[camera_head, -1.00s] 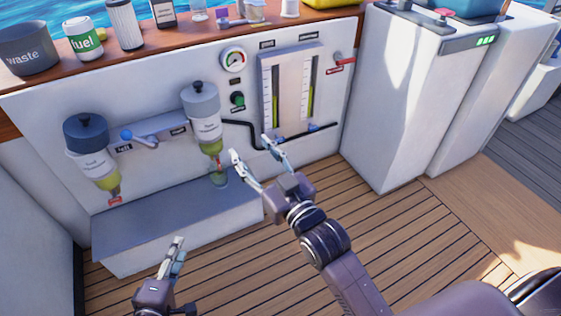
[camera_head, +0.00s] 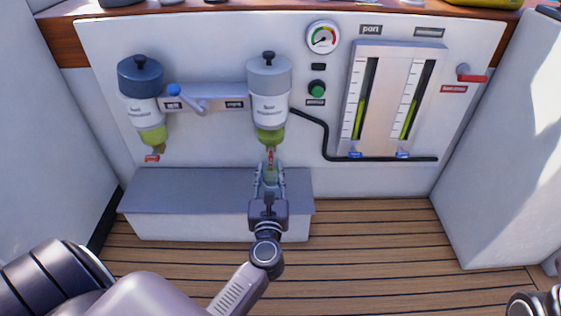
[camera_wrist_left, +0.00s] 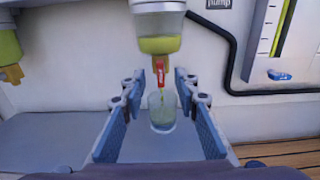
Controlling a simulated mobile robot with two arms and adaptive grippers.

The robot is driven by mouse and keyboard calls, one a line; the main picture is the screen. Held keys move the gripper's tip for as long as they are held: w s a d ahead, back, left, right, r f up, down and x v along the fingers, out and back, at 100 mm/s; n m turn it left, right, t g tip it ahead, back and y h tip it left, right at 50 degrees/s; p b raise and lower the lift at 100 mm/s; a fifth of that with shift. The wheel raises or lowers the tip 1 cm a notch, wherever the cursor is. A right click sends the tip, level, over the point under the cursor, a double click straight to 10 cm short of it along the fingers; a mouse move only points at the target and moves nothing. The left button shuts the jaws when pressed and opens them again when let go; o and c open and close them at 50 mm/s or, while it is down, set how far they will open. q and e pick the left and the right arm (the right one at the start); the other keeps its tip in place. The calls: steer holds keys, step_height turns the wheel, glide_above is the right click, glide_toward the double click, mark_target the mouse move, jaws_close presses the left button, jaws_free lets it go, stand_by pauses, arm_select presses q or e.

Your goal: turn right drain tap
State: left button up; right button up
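The right drain tap (camera_head: 270,157) has a red handle and hangs under the right fuel separator (camera_head: 270,100). In the left wrist view its red handle (camera_wrist_left: 161,69) points downward, slightly tilted. A clear glass (camera_wrist_left: 162,110) stands on the ledge below it, with a thin greenish line above it that may be liquid. My left gripper (camera_head: 269,180) is open, just below and in front of the tap. In the left wrist view its fingers (camera_wrist_left: 162,118) are spread to both sides of the tap and glass, nearer to me, holding nothing.
A left separator (camera_head: 141,100) has its own red tap (camera_head: 152,157). A lever with a blue knob (camera_head: 173,90) sits between the separators. A grey ledge (camera_head: 200,190) juts out below. A black hose (camera_head: 325,135) and gauge panel (camera_head: 385,100) are at right.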

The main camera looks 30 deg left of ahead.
mark_target(271, 158)
arm_select(q)
steer(key=b+x, duration=0.1)
steer(key=x, duration=0.4)
steer(key=shift+w, duration=0.1)
jaws_close()
